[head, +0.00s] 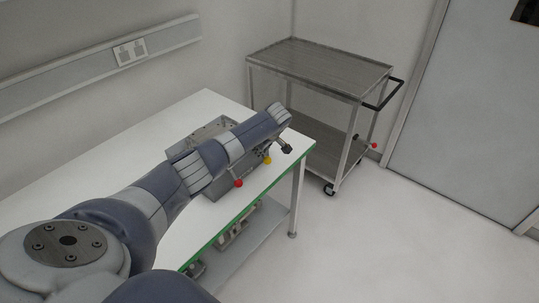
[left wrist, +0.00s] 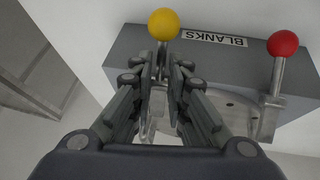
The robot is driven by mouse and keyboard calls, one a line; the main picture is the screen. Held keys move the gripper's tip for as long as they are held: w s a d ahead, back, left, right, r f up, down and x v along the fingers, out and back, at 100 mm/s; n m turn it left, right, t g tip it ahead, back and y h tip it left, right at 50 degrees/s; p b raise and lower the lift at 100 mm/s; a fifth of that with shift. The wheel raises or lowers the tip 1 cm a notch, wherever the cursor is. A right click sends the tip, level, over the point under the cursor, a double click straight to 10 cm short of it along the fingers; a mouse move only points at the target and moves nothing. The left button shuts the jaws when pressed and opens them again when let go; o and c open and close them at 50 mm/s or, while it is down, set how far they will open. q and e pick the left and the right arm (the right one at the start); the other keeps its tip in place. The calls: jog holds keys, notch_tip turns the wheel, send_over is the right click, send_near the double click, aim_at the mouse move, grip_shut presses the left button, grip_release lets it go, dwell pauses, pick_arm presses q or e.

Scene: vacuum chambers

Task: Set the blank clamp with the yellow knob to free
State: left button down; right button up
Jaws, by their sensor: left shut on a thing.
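The blank clamp's yellow knob (head: 267,160) shows at the front of the grey metal fixture (head: 192,140) on the white table. In the left wrist view the yellow knob (left wrist: 164,24) stands on a thin metal stem, just beyond my fingertips. My left gripper (left wrist: 160,75) is shut on the blank clamp's lever below the knob. The lower part of the clamp is hidden by the fingers. A second clamp with a red knob (left wrist: 283,44) stands to the right; its knob also shows in the head view (head: 239,183). My right gripper is not in view.
A label reading BLANKS (left wrist: 214,38) is on the grey block. A steel trolley (head: 318,62) stands behind the table's right end. The white tabletop (head: 110,150) is clear at left. A shelf with small items (head: 238,232) is below the table.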

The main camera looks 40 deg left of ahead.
pick_arm(q)
jog(key=shift+d+f+y, duration=0.45)
jog(key=shift+f+y, duration=0.05)
jog(key=shift+y, duration=0.3)
jog(key=y+b, duration=0.3)
jog(key=b, duration=0.1)
jog(key=shift+s+a+f+m+t+y, duration=0.1)
jog(key=shift+a+f+m+t+y, duration=0.1)
jog(key=shift+f+m+t+y, duration=0.15)
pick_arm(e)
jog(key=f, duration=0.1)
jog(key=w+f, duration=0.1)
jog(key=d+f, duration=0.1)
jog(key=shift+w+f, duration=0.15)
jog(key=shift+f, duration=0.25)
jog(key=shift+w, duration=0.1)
